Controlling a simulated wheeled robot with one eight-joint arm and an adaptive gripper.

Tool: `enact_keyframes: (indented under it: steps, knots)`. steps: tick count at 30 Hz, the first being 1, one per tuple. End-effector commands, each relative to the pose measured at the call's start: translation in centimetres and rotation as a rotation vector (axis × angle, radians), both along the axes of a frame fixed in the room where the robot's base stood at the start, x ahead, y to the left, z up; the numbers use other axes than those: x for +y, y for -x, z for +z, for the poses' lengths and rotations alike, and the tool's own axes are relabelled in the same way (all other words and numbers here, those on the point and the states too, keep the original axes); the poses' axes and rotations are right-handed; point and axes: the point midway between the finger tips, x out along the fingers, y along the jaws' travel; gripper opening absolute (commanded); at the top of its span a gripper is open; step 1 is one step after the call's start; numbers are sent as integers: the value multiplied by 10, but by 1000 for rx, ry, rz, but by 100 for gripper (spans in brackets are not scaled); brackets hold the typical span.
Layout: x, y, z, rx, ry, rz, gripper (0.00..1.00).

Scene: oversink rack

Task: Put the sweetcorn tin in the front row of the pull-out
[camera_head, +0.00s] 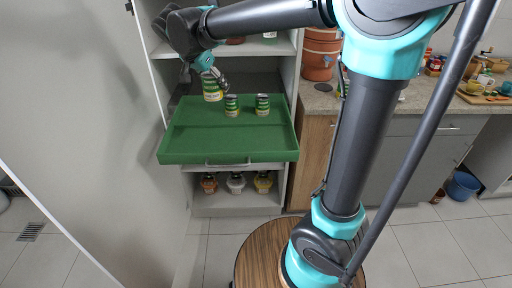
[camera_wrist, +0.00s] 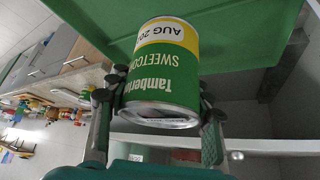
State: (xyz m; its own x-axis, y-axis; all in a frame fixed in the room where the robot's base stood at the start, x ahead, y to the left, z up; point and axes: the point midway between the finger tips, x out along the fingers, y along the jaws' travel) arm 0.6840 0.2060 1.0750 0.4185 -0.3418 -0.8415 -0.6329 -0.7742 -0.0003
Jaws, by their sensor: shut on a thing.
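The sweetcorn tin (camera_wrist: 163,68) has a green, white and yellow label with "SWEETCORN" on it, upside down in the wrist view. My gripper (camera_wrist: 158,105) is shut on it, with a finger on each side. In the head view the held tin (camera_head: 212,91) is upright below my gripper (camera_head: 212,75), over the back left of the green pull-out (camera_head: 225,147). It looks held above the pull-out floor, but the gap is hard to judge. Two similar tins, one (camera_head: 231,106) near the middle and one (camera_head: 262,105) further right, stand in the back half. The front half is bare.
The pull-out has raised rims and a front handle (camera_head: 228,164). A shelf (camera_head: 250,47) lies above and behind it. Several jars (camera_head: 236,183) stand on the lower shelf. A worktop (camera_head: 405,97) with terracotta pots (camera_head: 320,55) is to the right.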

Motion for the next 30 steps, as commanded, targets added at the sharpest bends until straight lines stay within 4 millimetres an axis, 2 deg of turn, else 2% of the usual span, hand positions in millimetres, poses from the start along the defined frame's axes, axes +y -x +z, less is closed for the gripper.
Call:
enact_keyframes:
  steps: [2,5,21,25,30]
  knots:
    - [5,0,6,0,-1,10,10]
    - [7,0,0,-1,-1,14,10]
    - [7,0,-125,0,0,12,10]
    - [7,0,-144,0,0,12,10]
    - [7,0,-156,0,0,12,10]
